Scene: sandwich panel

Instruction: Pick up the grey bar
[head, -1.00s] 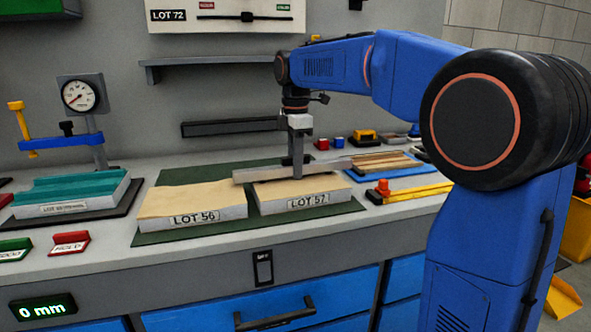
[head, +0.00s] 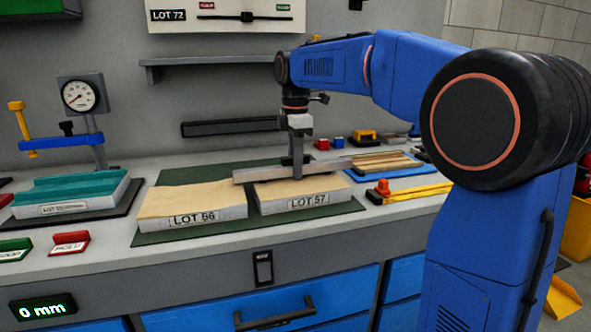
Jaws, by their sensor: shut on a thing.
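The grey bar (head: 256,174) is a long flat strip that lies across the back of the LOT 57 panel (head: 311,201), its left end reaching over to the LOT 56 panel (head: 172,202). My gripper (head: 298,170) points straight down and is shut on the bar near its middle. The bar is at or just above the tan panel tops; I cannot tell whether it touches them. The fingertips are small and partly hidden by the bar.
Both panels sit on a green mat (head: 150,238). To the left are a teal panel (head: 80,188) and a dial gauge (head: 80,96) on a stand. To the right are wooden strips on a blue mat (head: 362,177) and a yellow tool (head: 415,191). A shelf (head: 215,66) is on the wall behind.

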